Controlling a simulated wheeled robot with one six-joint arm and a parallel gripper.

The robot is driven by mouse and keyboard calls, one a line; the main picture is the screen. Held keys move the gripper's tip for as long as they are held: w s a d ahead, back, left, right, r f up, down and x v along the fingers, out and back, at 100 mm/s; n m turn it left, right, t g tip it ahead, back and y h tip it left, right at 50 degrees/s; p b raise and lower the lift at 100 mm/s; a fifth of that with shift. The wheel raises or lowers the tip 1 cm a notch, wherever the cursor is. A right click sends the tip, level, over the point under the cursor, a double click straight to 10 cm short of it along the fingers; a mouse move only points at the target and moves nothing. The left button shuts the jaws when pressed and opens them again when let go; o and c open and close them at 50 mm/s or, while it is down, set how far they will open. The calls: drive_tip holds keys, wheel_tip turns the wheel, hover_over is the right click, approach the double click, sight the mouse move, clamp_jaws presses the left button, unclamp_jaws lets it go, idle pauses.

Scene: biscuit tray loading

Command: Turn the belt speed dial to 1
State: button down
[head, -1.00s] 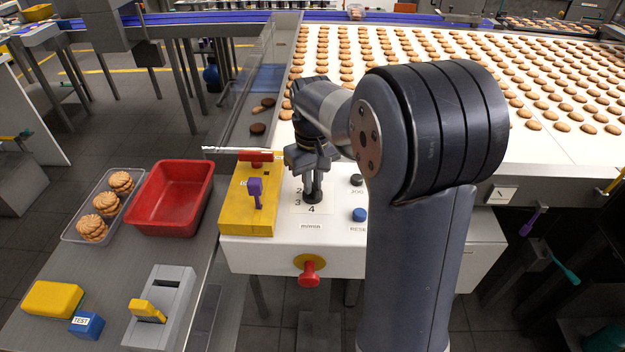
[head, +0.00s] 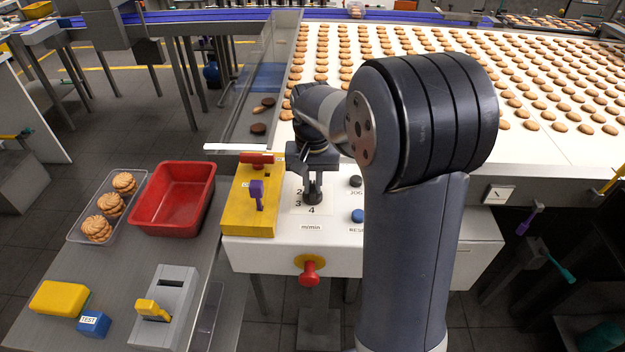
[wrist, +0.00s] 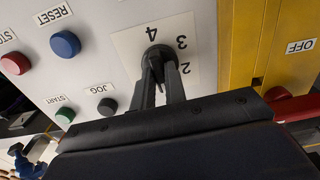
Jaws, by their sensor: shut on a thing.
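The belt speed dial (head: 313,199) is a dark round knob on a white number plate on the control box. In the wrist view the dial (wrist: 156,52) stands between the fingertips of my gripper (wrist: 161,76). My gripper (head: 313,186) points down from above and is shut on the dial. The numbers 2, 3 and 4 show on the plate (wrist: 132,42). The number 1 is hidden, and I cannot tell where the dial's pointer stands.
A blue RESET button (head: 357,216) and a black JOG button (head: 355,181) sit right of the dial. A yellow box (head: 241,217) with a purple padlock (head: 257,192) stands close on the left. A red emergency knob (head: 309,274) sticks out in front.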

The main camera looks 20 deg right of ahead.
sight(312, 186)
drive_tip(key=shift+m, duration=0.3)
drive_tip(key=c, duration=1.4)
unclamp_jaws()
drive_tip(key=shift+c, duration=0.2)
wheel_tip(312, 186, up, 11)
drive_tip(key=shift+f, duration=0.15)
